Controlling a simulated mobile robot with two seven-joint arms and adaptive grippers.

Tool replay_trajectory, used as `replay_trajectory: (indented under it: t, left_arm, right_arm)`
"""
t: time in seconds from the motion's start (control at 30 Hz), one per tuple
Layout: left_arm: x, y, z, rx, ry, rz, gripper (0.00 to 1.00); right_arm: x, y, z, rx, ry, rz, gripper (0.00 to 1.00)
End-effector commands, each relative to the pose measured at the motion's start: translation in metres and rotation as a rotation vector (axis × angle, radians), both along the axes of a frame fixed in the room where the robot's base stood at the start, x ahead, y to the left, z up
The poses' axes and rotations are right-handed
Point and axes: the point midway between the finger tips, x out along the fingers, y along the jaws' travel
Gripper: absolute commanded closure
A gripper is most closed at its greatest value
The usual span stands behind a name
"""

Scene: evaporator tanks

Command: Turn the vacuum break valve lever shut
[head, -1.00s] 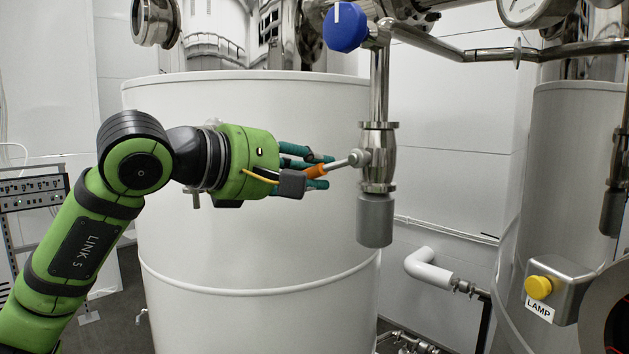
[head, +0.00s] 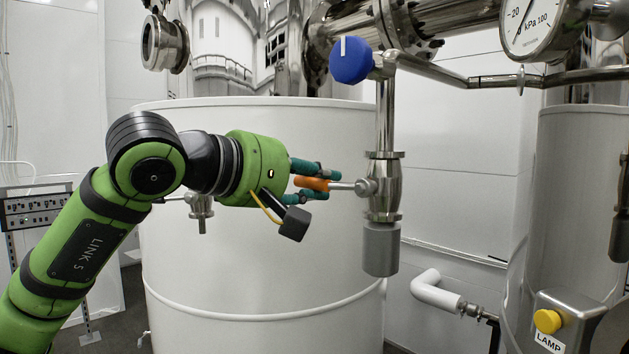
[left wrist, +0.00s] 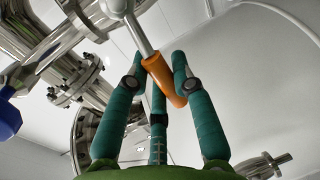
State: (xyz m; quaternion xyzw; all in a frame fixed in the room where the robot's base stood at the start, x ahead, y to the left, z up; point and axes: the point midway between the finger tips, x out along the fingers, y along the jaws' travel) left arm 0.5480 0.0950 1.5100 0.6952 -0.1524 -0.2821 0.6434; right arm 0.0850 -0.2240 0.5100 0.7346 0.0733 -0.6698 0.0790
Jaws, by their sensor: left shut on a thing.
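The vacuum break valve (head: 384,187) is a steel body on a vertical pipe, with a grey cylinder below it. Its lever has a steel rod and an orange grip (head: 312,184), and it points left from the valve, about level. My left gripper (head: 318,182) has its teal fingers closed around the orange grip. My right gripper does not show.
A blue knob (head: 351,61) sits above the valve on the pipework. A pressure gauge (head: 533,25) is at the upper right. A large white tank (head: 265,250) stands behind my arm. A yellow lamp button (head: 547,321) is at the lower right.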

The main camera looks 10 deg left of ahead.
Motion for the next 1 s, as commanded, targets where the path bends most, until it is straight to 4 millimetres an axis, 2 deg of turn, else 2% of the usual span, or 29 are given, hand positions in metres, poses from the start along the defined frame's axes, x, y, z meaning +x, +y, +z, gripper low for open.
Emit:
replay_trajectory:
  t: [0.17, 0.2, 0.27, 0.67, 0.77, 1.0]
  left_arm:
    - [-0.001, 0.001, 0.004, 0.0, -0.012, 0.0, 1.0]
    - [-0.001, 0.001, 0.004, 0.0, -0.012, 0.0, 0.72]
    - [-0.001, 0.001, 0.004, -0.001, -0.012, 0.001, 0.5]
    - [-0.003, 0.003, 0.002, 0.0, -0.005, 0.001, 0.5]
    - [-0.013, 0.01, 0.005, 0.001, -0.006, 0.002, 0.5]
    - [-0.053, 0.04, 0.015, 0.0, -0.009, 0.004, 0.5]
  right_arm:
    - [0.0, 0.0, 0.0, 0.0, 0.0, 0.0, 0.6]
    - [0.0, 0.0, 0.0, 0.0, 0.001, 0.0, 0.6]
    - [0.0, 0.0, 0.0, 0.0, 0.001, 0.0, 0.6]
    - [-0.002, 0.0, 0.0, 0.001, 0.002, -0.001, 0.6]
    - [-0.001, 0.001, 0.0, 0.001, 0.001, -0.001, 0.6]
    - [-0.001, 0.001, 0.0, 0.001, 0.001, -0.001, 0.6]
